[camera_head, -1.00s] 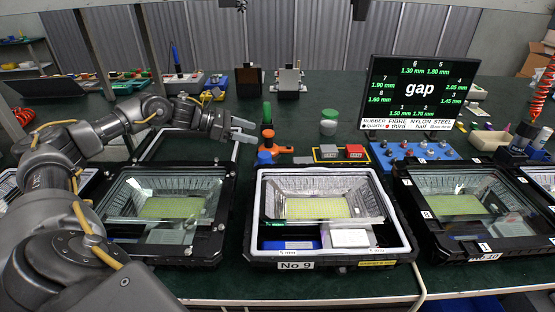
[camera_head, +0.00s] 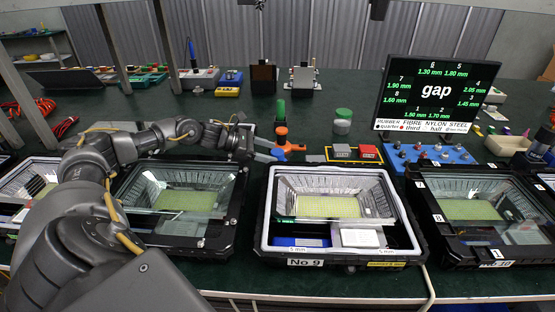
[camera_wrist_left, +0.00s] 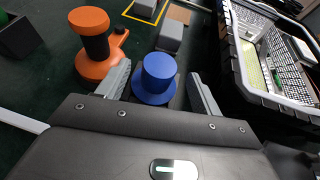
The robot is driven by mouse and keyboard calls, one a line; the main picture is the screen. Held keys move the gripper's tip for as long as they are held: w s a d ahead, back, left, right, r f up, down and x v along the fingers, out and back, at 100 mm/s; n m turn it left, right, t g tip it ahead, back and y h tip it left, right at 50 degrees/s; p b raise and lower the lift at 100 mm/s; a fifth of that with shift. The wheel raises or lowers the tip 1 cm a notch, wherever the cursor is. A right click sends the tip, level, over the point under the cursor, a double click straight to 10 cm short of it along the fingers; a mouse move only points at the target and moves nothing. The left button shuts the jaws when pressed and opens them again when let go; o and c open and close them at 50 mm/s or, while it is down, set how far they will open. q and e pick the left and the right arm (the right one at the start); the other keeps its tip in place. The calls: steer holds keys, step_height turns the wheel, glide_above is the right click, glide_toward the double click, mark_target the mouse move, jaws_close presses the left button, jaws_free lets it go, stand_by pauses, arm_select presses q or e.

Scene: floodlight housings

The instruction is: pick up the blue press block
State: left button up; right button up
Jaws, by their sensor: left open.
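The blue press block (camera_wrist_left: 156,80), shaped like a top hat with a round brim, stands upright on the green table in the left wrist view. In the head view it shows as a small blue patch (camera_head: 278,153), partly hidden by the gripper. My left gripper (camera_wrist_left: 158,88) is open, with one finger on each side of the block in the wrist view and gaps on both sides. In the head view my left gripper (camera_head: 266,151) reaches in from the left at the block. My right gripper is not in view.
An orange press block (camera_wrist_left: 91,48) with a dark middle stands close by the left finger. Grey and red blocks (camera_head: 368,152) sit to the right. The No 9 floodlight housing (camera_head: 267,215) lies in front, with another housing (camera_head: 146,232) to its left.

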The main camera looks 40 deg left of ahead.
mark_target(283, 156)
arm_select(q)
steer(key=x, duration=0.5)
steer(key=shift+w+d+f+p, duration=0.1)
steer(key=shift+w+d+p, duration=0.2)
steer(key=shift+p, duration=0.1)
steer(key=shift+s, duration=0.1)
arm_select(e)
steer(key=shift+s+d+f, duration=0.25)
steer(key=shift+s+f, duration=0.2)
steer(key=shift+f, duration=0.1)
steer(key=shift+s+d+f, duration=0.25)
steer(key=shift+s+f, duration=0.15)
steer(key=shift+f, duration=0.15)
arm_select(q)
steer(key=shift+a, duration=0.15)
steer(key=c, duration=1.2)
